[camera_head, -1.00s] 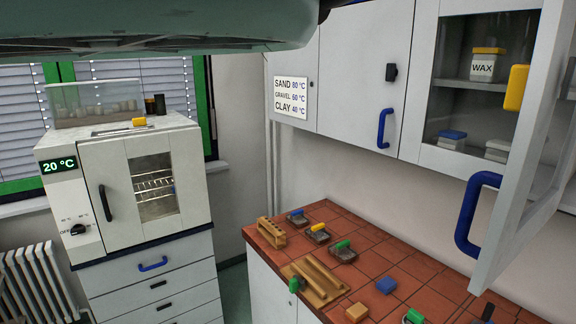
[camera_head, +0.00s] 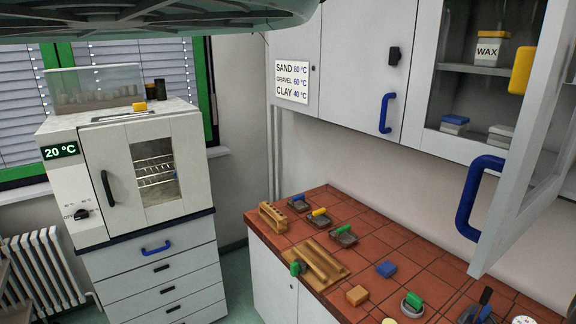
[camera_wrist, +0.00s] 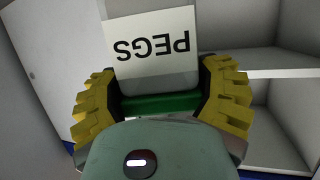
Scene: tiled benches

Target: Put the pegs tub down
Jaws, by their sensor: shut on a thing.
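In the wrist view, the pegs tub (camera_wrist: 152,45) is a pale tub with a white PEGS label, shown upside down, and a green bar or lid edge (camera_wrist: 155,103) at my gripper. My gripper (camera_wrist: 160,95) has its ridged yellow fingers on either side of the green part, shut on the tub. Open pale shelves (camera_wrist: 285,62) show to the right of the tub, with a gap between. I cannot tell what is directly under the tub. Neither the tub nor my gripper shows in the head view.
The red tiled bench (camera_head: 400,255) holds a wooden rack (camera_head: 272,218), small dark trays with coloured grips, a wooden board (camera_head: 322,262) and blocks. An open glass cabinet door (camera_head: 535,130) juts out above it. The wall cupboard holds a WAX tub (camera_head: 489,48). A white oven (camera_head: 140,165) stands left.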

